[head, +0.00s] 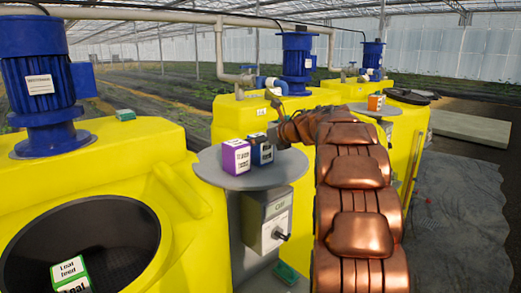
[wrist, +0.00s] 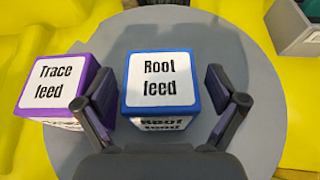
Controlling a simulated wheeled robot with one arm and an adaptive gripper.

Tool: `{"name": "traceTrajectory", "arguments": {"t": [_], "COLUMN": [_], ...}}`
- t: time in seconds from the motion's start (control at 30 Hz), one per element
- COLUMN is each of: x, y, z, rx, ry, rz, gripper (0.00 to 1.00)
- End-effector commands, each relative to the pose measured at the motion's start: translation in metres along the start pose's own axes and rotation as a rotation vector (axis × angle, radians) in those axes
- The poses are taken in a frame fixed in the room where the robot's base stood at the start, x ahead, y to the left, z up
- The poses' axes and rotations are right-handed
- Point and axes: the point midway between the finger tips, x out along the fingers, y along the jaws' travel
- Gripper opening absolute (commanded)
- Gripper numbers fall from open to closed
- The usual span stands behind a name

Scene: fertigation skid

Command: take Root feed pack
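The Root feed pack (wrist: 160,78) is a blue cube with a white label, standing on a round grey table (wrist: 262,110). In the head view the blue pack (head: 261,151) is on the same grey table (head: 212,172), partly behind the purple pack. My gripper (wrist: 161,88) is open in the wrist view, one finger on each side of the Root feed pack. Narrow gaps seem to show between the fingers and the pack. The purple Trace feed pack (wrist: 58,85) stands just left of my left finger, very close to it.
A Leaf feed pack (head: 70,272) lies in the dark opening of the left yellow tank (head: 180,215). A grey box (wrist: 295,30) is beyond the table's edge. An orange pack (head: 375,102) stands farther back. Blue motors (head: 42,85) top the tanks.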

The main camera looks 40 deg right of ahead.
Motion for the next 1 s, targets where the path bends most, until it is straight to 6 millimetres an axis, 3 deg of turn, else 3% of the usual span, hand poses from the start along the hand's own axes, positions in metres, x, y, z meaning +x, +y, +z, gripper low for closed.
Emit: {"name": "traceTrajectory", "arguments": {"t": [0.07,0.7,1.0], "x": [-0.0001,-0.0003,-0.0013], "y": [-0.0001,-0.0004,-0.0008], "z": [-0.0001,0.0,0.0021], "rx": [0.0,0.001,0.0], "ry": [0.0,0.0,-0.002], "rz": [0.0,-0.001,-0.002], "gripper": [0.83,0.17,0.16]}}
